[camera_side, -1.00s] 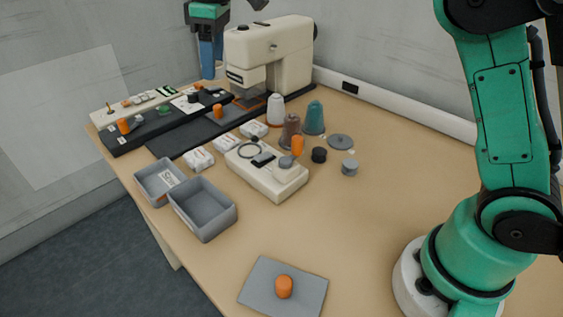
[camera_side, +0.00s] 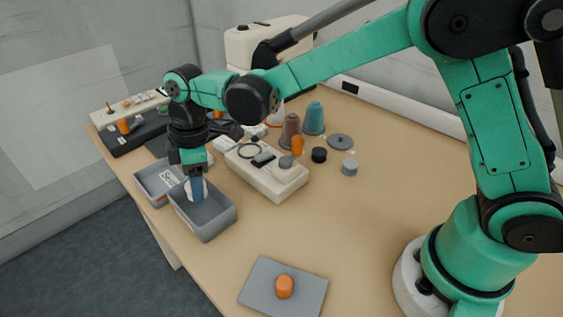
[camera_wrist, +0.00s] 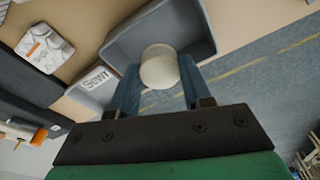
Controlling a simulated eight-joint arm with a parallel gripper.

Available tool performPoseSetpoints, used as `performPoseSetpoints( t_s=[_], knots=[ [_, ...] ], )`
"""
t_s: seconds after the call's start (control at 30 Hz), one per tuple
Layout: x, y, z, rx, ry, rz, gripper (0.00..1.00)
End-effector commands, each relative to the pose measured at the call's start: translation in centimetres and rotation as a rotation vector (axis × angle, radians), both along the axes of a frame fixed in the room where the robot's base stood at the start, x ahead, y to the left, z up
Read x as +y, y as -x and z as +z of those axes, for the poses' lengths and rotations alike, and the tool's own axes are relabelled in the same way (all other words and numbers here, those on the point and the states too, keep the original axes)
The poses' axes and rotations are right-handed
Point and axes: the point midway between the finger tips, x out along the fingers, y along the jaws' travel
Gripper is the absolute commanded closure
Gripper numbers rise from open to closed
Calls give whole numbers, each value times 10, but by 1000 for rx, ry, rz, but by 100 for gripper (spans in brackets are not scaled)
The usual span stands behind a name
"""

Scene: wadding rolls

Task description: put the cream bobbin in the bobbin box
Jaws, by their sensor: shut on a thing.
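The cream bobbin (camera_wrist: 160,68) shows as a pale round shape between the two blue fingers of my gripper (camera_wrist: 159,84) in the wrist view. My gripper (camera_side: 196,191) is shut on it and points down at the larger open grey box (camera_side: 218,226) in the side view. In the wrist view this box (camera_wrist: 196,20) lies behind the bobbin. I cannot tell how far the bobbin is above its floor. A smaller grey box (camera_side: 150,190) with a white label stands beside it.
A cream device (camera_side: 285,190) stands right of the boxes, with cones and small pucks behind it. An orange cylinder (camera_side: 285,287) stands on a grey mat (camera_side: 257,284) at the front. The table's left edge is close to the boxes. The right middle of the table is clear.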

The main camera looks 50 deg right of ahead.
Motion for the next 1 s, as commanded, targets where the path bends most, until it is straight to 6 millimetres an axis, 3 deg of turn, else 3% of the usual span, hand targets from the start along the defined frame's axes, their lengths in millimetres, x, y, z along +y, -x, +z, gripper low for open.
performPoseSetpoints(
  t_s=[0.4, 0.8, 0.83, 0.9, 1.0],
  knots=[
    [0, 0, -50, 0, 0, -1, 100],
    [0, 0, -55, 0, 0, -1, 100],
    [0, 0, -55, 0, 0, -1, 48],
    [0, 0, -54, 0, 0, -1, 28],
    [0, 0, -54, 0, 0, -1, 25]
  ],
)
